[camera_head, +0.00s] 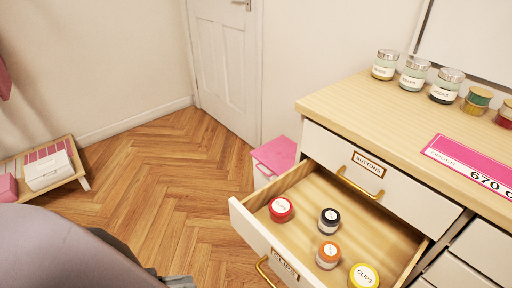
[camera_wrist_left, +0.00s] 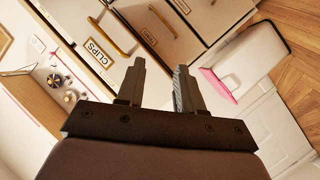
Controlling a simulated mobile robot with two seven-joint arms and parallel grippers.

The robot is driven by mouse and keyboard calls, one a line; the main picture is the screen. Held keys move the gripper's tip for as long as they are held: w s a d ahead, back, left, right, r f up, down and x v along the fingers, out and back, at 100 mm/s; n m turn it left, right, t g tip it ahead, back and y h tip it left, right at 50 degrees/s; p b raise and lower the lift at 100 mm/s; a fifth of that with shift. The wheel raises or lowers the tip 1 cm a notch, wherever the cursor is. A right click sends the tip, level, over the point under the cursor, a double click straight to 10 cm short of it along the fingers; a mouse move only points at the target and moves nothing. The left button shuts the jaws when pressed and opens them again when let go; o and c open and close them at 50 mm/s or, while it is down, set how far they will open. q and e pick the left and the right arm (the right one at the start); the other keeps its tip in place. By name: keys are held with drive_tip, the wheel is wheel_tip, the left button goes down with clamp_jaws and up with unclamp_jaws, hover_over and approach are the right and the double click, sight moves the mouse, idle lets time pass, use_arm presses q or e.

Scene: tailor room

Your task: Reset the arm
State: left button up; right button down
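My left arm comes in at the lower left of the head view, with part of my left gripper (camera_head: 178,282) at the bottom edge. In the left wrist view the left gripper (camera_wrist_left: 160,72) has its two fingers apart with nothing between them. It faces the drawer fronts, and no finger is seen touching anything. My right gripper is in neither view. An open drawer (camera_head: 247,228) holds a red-lidded jar (camera_head: 281,208), a dark-lidded jar (camera_head: 329,221), an orange-lidded jar (camera_head: 327,254) and a yellow-lidded jar (camera_head: 364,275).
The cabinet top (camera_head: 370,118) bears several jars along the wall and a pink sign (camera_head: 470,165). The buttons drawer (camera_head: 335,158) is shut. A pink-lidded box (camera_head: 276,156) stands beyond the open drawer. A low shelf (camera_head: 78,172) is at left; the wooden floor between is clear.

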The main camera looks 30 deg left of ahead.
use_arm(q)
drive_tip(key=w+a+r+m+g+y, duration=0.2)
drive_tip(key=w+a+r+m+y, duration=0.15)
drive_tip(key=w+m+y, duration=0.55)
drive_tip(key=s+d+f+n+t+h, duration=0.1)
drive_tip(key=s+d+n+t+h, duration=0.15)
drive_tip(key=d+n, duration=0.95)
wheel_tip(320, 180, up, 11)
drive_tip(key=s+d+m+y+p, duration=0.1)
drive_tip(key=m+p, duration=0.3)
drive_tip(key=p, duration=1)
drive_tip(key=shift+s+d+r+m+g, duration=0.15)
drive_tip(key=shift+d+m+g, duration=0.25)
drive_tip(key=shift+d, duration=0.15)
